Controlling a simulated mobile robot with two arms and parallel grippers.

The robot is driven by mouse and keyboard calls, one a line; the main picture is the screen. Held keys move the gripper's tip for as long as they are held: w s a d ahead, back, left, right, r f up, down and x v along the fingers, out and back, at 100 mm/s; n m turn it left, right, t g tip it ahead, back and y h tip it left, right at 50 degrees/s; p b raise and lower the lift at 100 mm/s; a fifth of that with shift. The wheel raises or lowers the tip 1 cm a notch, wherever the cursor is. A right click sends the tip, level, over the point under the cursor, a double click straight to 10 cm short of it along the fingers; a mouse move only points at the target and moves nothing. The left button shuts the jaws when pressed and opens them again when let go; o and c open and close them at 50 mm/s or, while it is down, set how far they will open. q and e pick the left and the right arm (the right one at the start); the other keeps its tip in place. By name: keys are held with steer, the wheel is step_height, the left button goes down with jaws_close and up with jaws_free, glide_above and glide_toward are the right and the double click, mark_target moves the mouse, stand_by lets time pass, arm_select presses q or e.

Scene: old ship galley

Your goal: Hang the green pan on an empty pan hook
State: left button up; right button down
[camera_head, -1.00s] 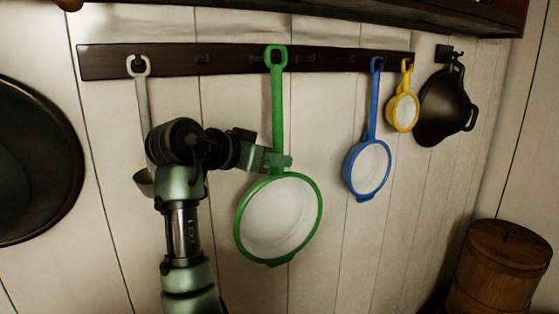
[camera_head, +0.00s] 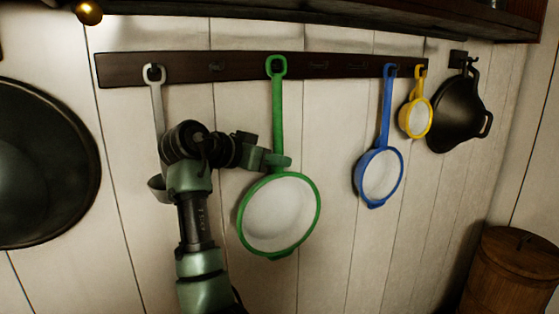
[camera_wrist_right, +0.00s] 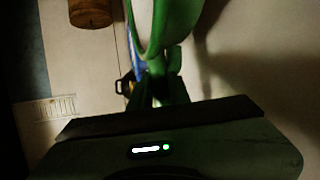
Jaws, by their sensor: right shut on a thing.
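The green pan (camera_head: 279,214) hangs upright in front of the wall, its pale round face towards me. My right gripper (camera_head: 277,161) is shut on the lower part of its handle, just above the bowl. The ring at the handle's top overlaps the dark hook rail (camera_head: 125,70). I cannot tell whether a hook passes through it. Empty pan hooks show left of the ring (camera_head: 215,67) and right of it (camera_head: 318,65). In the right wrist view the green pan (camera_wrist_right: 172,25) rises above the gripper (camera_wrist_right: 160,88), whose fingers are dark and partly hidden. My left gripper is out of view.
A grey ladle (camera_head: 155,100) hangs at the rail's left, behind my right arm. A blue pan (camera_head: 379,175) and a small yellow pan (camera_head: 416,117) hang to the right. A black wok (camera_head: 458,115) hangs beyond. A shelf (camera_head: 330,15) juts out above. A wooden barrel (camera_head: 510,265) stands lower right.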

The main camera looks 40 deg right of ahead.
steer(key=shift+w+d+r+p, duration=0.1)
steer(key=shift+w+d+p, duration=0.1)
steer(key=shift+w, duration=0.35)
steer(key=shift+w+d+r+p, duration=0.1)
steer(key=shift+w+d+p, duration=0.1)
steer(key=shift+w, duration=0.35)
steer(key=shift+w+f, duration=0.15)
steer(key=shift+f, duration=0.4)
